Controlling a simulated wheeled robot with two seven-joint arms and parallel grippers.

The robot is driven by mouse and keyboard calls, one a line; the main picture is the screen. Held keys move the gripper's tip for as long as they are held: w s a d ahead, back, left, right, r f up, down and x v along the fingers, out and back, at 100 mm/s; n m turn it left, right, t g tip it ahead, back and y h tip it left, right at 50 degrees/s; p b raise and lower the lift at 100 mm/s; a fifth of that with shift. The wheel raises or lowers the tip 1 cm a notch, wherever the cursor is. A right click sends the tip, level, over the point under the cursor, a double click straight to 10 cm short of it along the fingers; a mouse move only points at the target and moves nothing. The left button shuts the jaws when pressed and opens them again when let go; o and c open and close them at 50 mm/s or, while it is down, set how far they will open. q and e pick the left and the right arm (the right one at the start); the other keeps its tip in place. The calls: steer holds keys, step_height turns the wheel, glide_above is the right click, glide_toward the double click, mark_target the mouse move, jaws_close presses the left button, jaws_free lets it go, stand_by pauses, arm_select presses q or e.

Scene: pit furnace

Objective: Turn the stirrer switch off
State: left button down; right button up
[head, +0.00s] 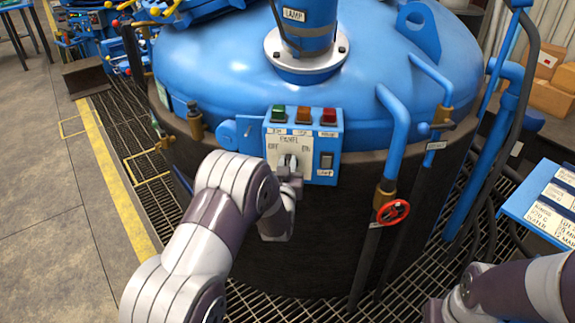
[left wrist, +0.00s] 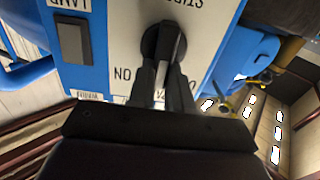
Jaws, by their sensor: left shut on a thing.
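The stirrer switch is a dark rotary knob on a pale control panel (head: 273,143) with OFF at its left and ON at its right in the head view. My left gripper (head: 290,168) is in front of the panel, shut on the knob. In the left wrist view the panel is upside down; the stirrer knob (left wrist: 166,38) shows between the fingers of my left gripper (left wrist: 163,78), its bar close to upright in the picture. The fingers hide part of the knob and the lettering below it. My right gripper is not in view; only part of my right arm shows.
Green, amber and red lamps (head: 303,115) sit above the knob. A lamp rocker switch (head: 326,160) is close at its right. The panel is on a blue-lidded furnace (head: 225,65). A red valve wheel (head: 393,212) and blue pipes stand at the right.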

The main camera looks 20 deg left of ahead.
arm_select(q)
steer(key=shift+s+a+f+n+b, duration=0.15)
steer(key=shift+a+n+b, duration=0.1)
steer(key=shift+n+b, duration=1.05)
steer(key=shift+w+a+f+n+b, duration=0.1)
steer(key=shift+a+n+b, duration=0.2)
steer(key=shift+n+b, duration=1.05)
steer(key=shift+s+a+f+n+b, duration=0.2)
steer(key=shift+n+b, duration=0.65)
steer(key=shift+n, duration=0.9)
steer(key=shift+w, duration=0.1)
steer(key=c, duration=1)
jaws_free()
steer(key=shift+c, duration=0.2)
steer(key=shift+r, duration=0.1)
steer(key=s+d, duration=0.1)
steer(key=s, duration=1.1)
steer(key=shift+s+d, duration=0.3)
steer(key=shift+d, duration=0.05)
